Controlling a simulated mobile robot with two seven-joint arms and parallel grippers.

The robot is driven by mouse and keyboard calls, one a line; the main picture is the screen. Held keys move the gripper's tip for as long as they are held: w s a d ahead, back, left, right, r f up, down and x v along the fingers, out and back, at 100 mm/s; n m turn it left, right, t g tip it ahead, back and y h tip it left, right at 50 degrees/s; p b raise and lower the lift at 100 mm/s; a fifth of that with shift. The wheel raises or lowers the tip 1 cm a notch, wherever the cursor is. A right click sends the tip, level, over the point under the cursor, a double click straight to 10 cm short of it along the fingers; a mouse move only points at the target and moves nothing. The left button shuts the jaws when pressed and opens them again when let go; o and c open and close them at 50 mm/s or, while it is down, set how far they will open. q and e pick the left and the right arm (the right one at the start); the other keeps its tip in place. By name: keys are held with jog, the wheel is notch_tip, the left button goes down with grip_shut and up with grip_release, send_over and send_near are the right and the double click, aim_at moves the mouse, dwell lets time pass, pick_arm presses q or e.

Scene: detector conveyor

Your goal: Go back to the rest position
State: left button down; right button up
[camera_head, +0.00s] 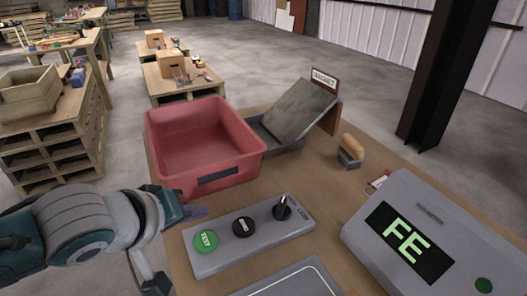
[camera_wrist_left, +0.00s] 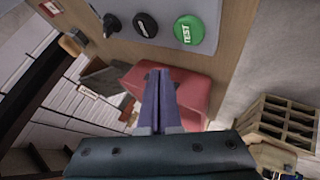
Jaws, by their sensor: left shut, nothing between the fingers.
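My left gripper (camera_head: 198,212) comes in from the left, beside the left end of the grey control panel (camera_head: 232,255), just in front of the red bin (camera_head: 165,178). Its purple fingers (camera_wrist_left: 160,97) are shut together and empty in the left wrist view. The panel carries a green TEST button (camera_head: 205,242), a black knob (camera_head: 243,227) and a black lever switch (camera_head: 282,210). The TEST button also shows in the left wrist view (camera_wrist_left: 189,30), apart from the fingers. My right gripper is in neither view.
A grey meter (camera_head: 400,200) with a lit "FE" display stands at the right. A grey tray with a tilted slab (camera_head: 293,108) and a wooden-handled block (camera_head: 352,148) sit behind. A dark post (camera_head: 445,70) rises beyond the table. Pallets and worktables stand at the left back.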

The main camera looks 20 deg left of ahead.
pick_arm(q)
jog(key=s+d+r+m+g, duration=0.35)
jog(key=s+m, duration=0.25)
jog(key=s, duration=0.4)
jog(key=s+d+r+m+g, duration=0.2)
jog(key=s+r+m, duration=0.25)
jog(key=s, duration=0.55)
notch_tip(320, 180, up, 35)
jog(key=p, duration=3.6)
jog(key=shift+w+d+r+m, duration=0.15)
jog(key=shift+d+r+m, duration=0.05)
jog(key=shift+m, duration=0.15)
